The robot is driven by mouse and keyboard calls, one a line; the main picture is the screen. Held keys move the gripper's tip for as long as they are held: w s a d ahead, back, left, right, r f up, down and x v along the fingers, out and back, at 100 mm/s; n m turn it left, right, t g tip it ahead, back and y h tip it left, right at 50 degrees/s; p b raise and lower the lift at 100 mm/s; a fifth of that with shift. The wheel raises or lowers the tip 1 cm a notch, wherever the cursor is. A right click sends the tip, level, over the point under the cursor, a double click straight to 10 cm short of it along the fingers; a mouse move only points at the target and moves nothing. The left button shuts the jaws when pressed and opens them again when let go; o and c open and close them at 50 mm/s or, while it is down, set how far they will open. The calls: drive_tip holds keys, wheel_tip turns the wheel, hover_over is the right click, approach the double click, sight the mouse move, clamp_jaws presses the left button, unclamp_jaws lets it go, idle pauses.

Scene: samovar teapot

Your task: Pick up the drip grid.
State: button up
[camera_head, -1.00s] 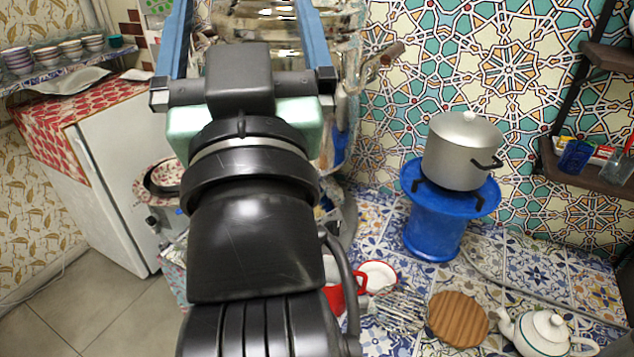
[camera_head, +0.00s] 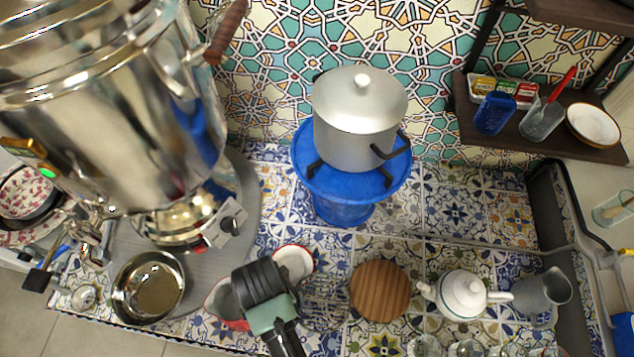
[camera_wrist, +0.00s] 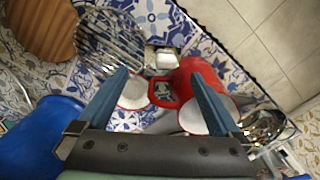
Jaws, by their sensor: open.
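A round silver wire grid, which looks like the drip grid (camera_head: 320,303), lies on the patterned tile counter between my gripper and the round wooden board (camera_head: 380,290).
A red pot (camera_wrist: 190,70) and a white red-rimmed cup (camera_head: 294,262) stand near my gripper. A metal bowl (camera_head: 148,286) and the big samovar (camera_head: 120,110) are left. A blue stand (camera_head: 345,205) holds a pot (camera_head: 360,115) behind. A white teapot (camera_head: 462,294) is right.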

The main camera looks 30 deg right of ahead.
drive_tip(key=shift+w+a+f, duration=0.1)
drive_tip(key=shift+w+f, duration=0.05)
drive_tip(key=shift+f, duration=1.7)
drive_tip(key=shift+w+a+f, duration=0.1)
drive_tip(key=shift+f, duration=1.75)
drive_tip(key=c, duration=1.4)
